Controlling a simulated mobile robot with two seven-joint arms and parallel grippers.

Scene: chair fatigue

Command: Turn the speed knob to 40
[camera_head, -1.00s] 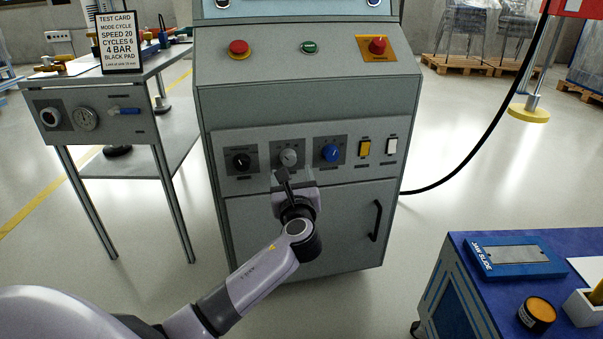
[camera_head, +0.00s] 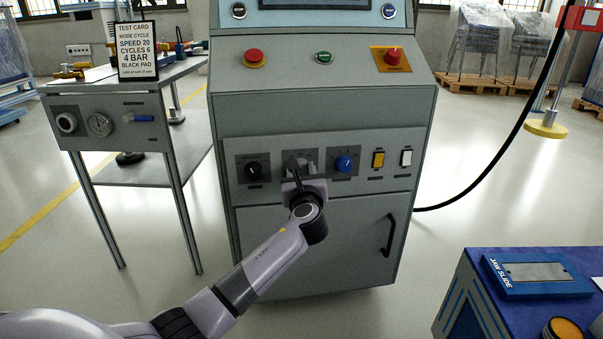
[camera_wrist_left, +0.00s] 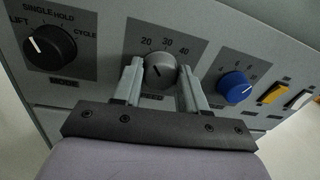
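The round grey speed knob (camera_wrist_left: 160,71) shows in the left wrist view, under the marks 20, 30 and 40. A short dark pointer line on its face tilts toward the upper left, the 20 side. My left gripper (camera_wrist_left: 160,83) has one finger on each side of the knob, with the tips close to its rim; I cannot tell whether they touch it. In the head view my left gripper (camera_head: 295,170) reaches the machine's front panel and hides most of the speed knob. My right gripper is not in view.
A black mode knob (camera_wrist_left: 50,46) is left of the speed knob; a blue knob (camera_wrist_left: 235,87), a yellow switch (camera_wrist_left: 273,93) and a white switch (camera_wrist_left: 299,99) are right. A card (camera_head: 137,50) reading "SPEED 20" stands on the left bench. A blue table (camera_head: 455,300) stands lower right.

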